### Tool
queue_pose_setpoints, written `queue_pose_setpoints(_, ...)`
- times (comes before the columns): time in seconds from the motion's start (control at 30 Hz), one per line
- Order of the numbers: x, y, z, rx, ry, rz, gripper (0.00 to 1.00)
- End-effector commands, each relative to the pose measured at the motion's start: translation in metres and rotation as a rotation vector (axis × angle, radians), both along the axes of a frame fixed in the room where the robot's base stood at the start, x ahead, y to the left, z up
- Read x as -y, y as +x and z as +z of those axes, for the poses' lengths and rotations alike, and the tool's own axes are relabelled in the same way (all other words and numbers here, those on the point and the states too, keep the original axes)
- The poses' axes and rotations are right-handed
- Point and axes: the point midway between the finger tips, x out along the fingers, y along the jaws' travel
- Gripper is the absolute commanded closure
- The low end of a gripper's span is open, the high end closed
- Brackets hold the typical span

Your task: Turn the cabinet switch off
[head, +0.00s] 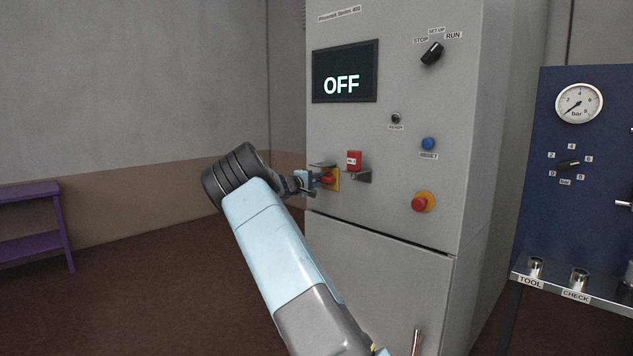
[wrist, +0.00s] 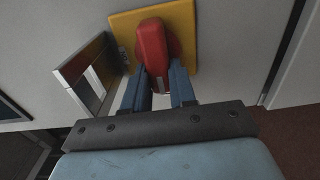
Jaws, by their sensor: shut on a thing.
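The cabinet (head: 390,130) is a tall grey box with a display (head: 345,72) that reads OFF. The cabinet switch is a red handle (head: 328,180) on a yellow plate (head: 336,178), low on the left of the front. In the wrist view the red handle (wrist: 154,48) stands out from the yellow plate (wrist: 185,25). My gripper (head: 312,182) reaches it from the left. In the wrist view my gripper (wrist: 160,85) has its two blue fingers on either side of the red handle, shut on it. The fingers partly hide the handle in the head view.
A selector knob (head: 432,53), a blue button (head: 428,143) and a red mushroom button (head: 423,202) are on the front. A blue panel (head: 600,140) stands right; a purple table (head: 35,190) stands left.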

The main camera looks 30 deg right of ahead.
Motion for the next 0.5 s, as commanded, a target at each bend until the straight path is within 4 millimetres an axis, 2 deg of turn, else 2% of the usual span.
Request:
queue_pose_setpoints(0.03, 0.0068, -0.0025, 0.0017, -0.005, -0.006, -0.008, 1.0)
queue_pose_setpoints(0.47, 0.0068, -0.0026, 0.0009, -0.015, -0.009, -0.008, 1.0)
queue_pose_setpoints(0.5, 0.0068, -0.0026, 0.0009, -0.015, -0.009, -0.008, 0.74)
